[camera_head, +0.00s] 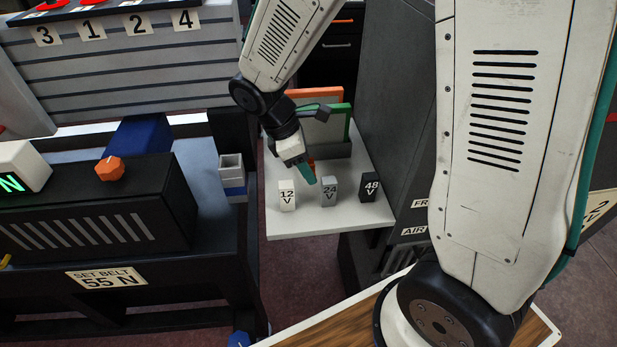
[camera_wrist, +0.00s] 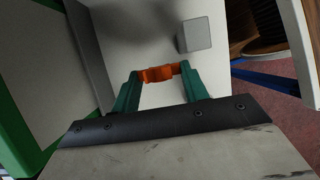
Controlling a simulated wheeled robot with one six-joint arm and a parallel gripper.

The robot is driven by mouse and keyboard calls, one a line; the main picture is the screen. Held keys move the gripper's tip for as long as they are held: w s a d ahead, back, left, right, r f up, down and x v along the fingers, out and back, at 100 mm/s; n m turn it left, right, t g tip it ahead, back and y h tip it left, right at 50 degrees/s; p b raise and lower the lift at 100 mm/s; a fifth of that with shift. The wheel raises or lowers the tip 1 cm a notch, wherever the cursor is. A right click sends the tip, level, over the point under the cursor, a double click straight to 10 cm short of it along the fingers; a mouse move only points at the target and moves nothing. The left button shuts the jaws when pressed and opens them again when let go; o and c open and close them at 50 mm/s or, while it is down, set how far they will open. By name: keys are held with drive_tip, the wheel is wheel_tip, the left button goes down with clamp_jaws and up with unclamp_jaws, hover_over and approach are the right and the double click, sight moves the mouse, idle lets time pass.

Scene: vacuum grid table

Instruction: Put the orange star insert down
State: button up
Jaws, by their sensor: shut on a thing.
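The orange star insert (camera_wrist: 158,74) is between the green fingertips of my gripper (camera_wrist: 157,77) in the wrist view. My gripper is shut on it, with one finger at each side. In the head view my gripper (camera_head: 306,172) is over the white side table (camera_head: 290,225), behind the labelled blocks. Only a small orange bit of the insert (camera_head: 311,163) shows there, mostly hidden by the gripper. The wrist view shows the white surface below the insert; I cannot tell whether they touch.
White 12 V (camera_head: 287,196), grey 24 V (camera_head: 329,191) and black 48 V (camera_head: 370,187) blocks stand along the table's front. Green-edged (camera_head: 325,125) and orange-edged panels stand behind my gripper. A dark cabinet (camera_head: 385,130) borders the right side. The table's front strip is clear.

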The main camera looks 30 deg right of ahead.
sight(313, 190)
drive_tip(key=shift+s+a+f, duration=0.1)
drive_tip(key=shift+f, duration=1.95)
drive_tip(key=shift+f, duration=0.1)
drive_tip(key=o, duration=1)
